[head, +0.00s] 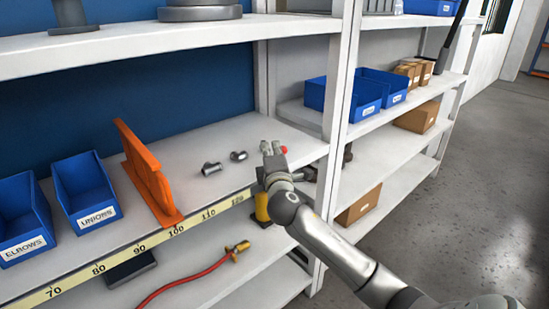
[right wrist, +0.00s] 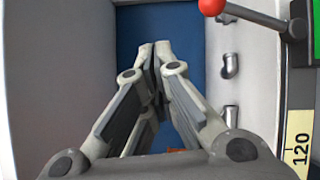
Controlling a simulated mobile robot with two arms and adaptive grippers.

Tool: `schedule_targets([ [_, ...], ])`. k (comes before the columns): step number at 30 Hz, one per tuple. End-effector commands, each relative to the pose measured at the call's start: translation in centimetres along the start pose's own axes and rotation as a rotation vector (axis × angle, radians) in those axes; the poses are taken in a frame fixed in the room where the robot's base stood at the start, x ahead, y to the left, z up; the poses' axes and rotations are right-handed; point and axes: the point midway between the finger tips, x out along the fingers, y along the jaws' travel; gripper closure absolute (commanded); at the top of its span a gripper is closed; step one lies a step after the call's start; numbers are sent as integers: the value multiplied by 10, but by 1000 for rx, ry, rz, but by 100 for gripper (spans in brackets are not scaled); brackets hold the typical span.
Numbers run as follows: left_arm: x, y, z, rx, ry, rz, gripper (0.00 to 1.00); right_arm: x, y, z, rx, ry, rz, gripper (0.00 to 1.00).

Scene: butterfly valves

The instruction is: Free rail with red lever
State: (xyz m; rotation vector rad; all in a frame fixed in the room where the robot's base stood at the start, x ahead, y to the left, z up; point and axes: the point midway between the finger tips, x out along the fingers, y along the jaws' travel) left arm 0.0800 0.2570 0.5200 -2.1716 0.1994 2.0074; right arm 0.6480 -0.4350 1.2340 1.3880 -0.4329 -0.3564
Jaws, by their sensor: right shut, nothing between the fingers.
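In the right wrist view the red ball (right wrist: 211,7) is at the top edge, on a dark rod (right wrist: 255,18) running to a black mount (right wrist: 298,28). My right gripper (head: 272,150) is over the front part of the middle shelf. In the right wrist view its fingers (right wrist: 155,46) are together and empty, with the ball apart from them to the upper right. The mount is mostly hidden behind my gripper in the head view. My left gripper is not in view.
Two metal pipe fittings (head: 211,168) lie on the shelf left of my gripper. An orange divider (head: 148,175) and blue bins (head: 85,190) stand farther left. A yellow scale strip (head: 120,256) runs along the shelf's front edge. A white upright (head: 340,100) stands to the right.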

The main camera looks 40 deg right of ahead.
Motion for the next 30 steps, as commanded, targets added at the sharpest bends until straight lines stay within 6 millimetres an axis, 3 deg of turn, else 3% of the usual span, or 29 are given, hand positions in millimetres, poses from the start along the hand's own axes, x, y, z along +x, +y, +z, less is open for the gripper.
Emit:
schedule_targets([
  [8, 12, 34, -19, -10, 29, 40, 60, -38, 13, 3, 1, 3, 3, 100],
  [16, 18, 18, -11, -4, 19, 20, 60, -63, 24, 7, 1, 2, 2, 100],
  [30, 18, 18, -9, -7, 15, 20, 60, -67, 26, 8, 0, 1, 1, 100],
])
